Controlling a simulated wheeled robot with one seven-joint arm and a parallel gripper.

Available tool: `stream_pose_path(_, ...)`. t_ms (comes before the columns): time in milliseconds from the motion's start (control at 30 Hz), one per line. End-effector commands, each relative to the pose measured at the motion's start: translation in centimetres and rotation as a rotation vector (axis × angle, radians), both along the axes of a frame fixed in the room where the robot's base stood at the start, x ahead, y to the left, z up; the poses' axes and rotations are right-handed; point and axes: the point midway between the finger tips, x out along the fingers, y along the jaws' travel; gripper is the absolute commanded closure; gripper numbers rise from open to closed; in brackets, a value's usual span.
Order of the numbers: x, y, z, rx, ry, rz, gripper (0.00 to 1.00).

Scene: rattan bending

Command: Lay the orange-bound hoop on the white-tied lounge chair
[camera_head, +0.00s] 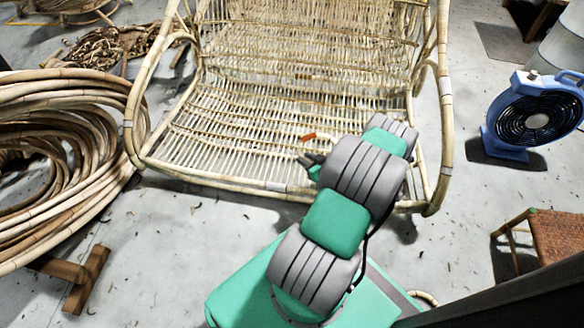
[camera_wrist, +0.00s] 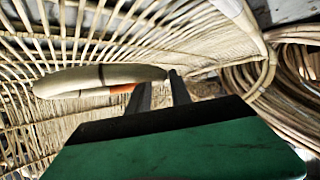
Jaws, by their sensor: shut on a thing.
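The rattan lounge chair (camera_head: 245,165) fills the upper middle of the head view, with pale ties on its side frame. My gripper (camera_head: 309,161) is over the front part of its seat. The hoop (camera_head: 321,137) shows there only as a short piece with an orange binding, mostly hidden by my arm. In the wrist view my gripper (camera_wrist: 160,84) is shut on the hoop (camera_wrist: 65,82), a pale ring seen nearly edge-on with a dark band and an orange patch. The chair's seat slats (camera_wrist: 100,35) are behind it. Whether the hoop touches the seat I cannot tell.
Large rattan coils (camera_head: 65,110) stand left of the chair, with a wooden foot (camera_head: 82,275) below. A blue fan (camera_head: 535,115) and a woven stool (camera_head: 560,235) are at the right. Loose cane (camera_head: 110,45) lies at the back left. Floor right of the chair is partly clear.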

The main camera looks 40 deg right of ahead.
Motion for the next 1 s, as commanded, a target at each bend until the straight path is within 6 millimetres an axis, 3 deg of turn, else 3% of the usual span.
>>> stream_pose_path(33, 1.1, 0.4, -0.9, -0.002, 0.000, 0.006, 1.00)
stream_pose_path(300, 4.4, 1.3, -5.1, -0.002, 0.000, 0.002, 1.00)
stream_pose_path(467, 5.2, 1.6, -6.0, -0.001, 0.000, 0.002, 1.00)
stream_pose_path(667, 5.7, 1.7, -9.5, 0.000, 0.000, -0.001, 1.00)
stream_pose_path(967, 5.7, 1.7, -9.5, -0.001, 0.000, 0.000, 1.00)
stream_pose_path(1000, 5.7, 1.7, -9.6, 0.000, 0.000, -0.001, 0.74)
